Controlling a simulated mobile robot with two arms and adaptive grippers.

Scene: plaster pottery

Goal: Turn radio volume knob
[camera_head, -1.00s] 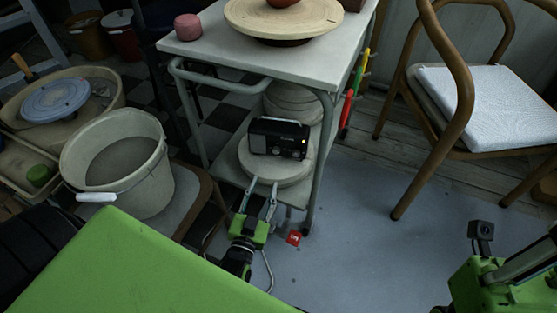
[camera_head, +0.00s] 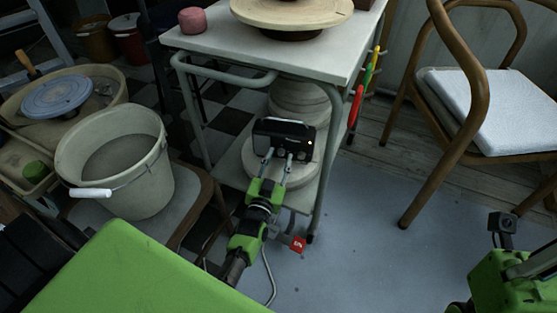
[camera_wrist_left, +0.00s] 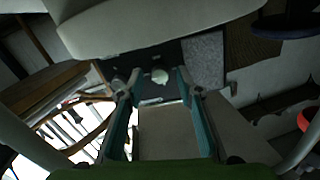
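A black radio (camera_head: 285,135) stands on a round pale slab on the lower shelf of a white table. Its dark front also shows in the left wrist view (camera_wrist_left: 170,58), with a pale round knob (camera_wrist_left: 160,76) on it. My left gripper (camera_head: 278,153) is at the front of the radio, its two fingers apart. In the left wrist view the fingers (camera_wrist_left: 158,82) stand on either side of the knob, with gaps visible; contact cannot be seen. Part of my right arm shows at the lower right, but its fingers are not in view.
The table top (camera_head: 210,42) overhangs the radio, and a table leg (camera_head: 324,180) stands right of it. A white bucket (camera_head: 115,165) is at the left, a wooden chair (camera_head: 440,190) at the right. The grey floor (camera_head: 360,240) between is mostly clear.

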